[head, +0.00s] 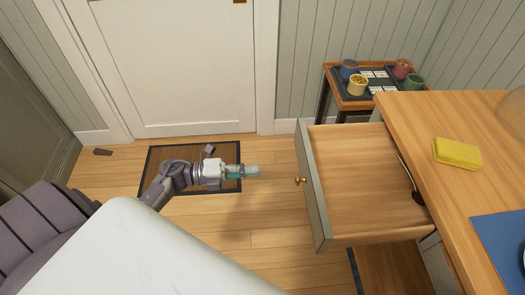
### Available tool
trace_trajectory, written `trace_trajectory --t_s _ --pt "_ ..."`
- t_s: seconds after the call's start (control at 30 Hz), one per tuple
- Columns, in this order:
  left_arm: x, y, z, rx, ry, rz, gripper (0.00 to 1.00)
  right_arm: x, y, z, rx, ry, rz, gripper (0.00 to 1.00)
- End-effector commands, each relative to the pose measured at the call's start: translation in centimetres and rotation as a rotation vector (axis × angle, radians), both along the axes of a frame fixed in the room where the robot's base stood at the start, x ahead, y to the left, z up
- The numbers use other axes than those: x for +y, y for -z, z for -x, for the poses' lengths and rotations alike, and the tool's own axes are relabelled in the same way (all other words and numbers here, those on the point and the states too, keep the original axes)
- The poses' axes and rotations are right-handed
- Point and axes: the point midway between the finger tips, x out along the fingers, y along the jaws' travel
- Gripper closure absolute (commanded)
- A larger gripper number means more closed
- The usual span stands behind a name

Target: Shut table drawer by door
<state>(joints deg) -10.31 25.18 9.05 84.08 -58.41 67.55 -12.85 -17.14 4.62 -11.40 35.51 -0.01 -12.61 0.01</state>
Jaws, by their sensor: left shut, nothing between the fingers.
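The table drawer (314,190) is pulled far out from the wooden table (465,130), its grey-green front facing left toward the door side. A small brass knob (299,181) sits on the middle of the drawer front. The drawer's wooden bottom is mostly bare, with a dark item (416,195) partly visible near the table edge. My left gripper (253,170) is shut and empty, pointing right, a short gap to the left of the knob and apart from it. The white door (180,65) stands closed at the back. My right gripper is not in view.
A small side table (352,103) with several mugs stands behind the drawer. A brown doormat (160,158) and a dark small object (103,152) lie on the floor.

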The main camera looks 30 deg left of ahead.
Motion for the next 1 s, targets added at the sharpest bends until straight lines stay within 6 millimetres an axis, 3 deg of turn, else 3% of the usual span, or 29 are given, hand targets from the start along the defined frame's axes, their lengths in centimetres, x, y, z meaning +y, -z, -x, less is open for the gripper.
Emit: trace_trajectory --t_s 0.17,0.5,0.7,1.0 --pt "-3.3 -0.2 -2.3 -0.002 -0.002 0.006 1.0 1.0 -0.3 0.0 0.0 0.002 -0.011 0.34" --pt "-8.5 -0.1 -5.8 0.001 -0.003 0.006 1.0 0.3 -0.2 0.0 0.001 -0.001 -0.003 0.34" --pt "-9.6 0.0 -6.5 0.002 -0.003 0.005 1.0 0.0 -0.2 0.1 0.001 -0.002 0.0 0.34" --pt "-9.7 0.0 -6.6 0.004 -0.003 0.004 1.0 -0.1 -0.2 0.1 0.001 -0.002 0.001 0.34"
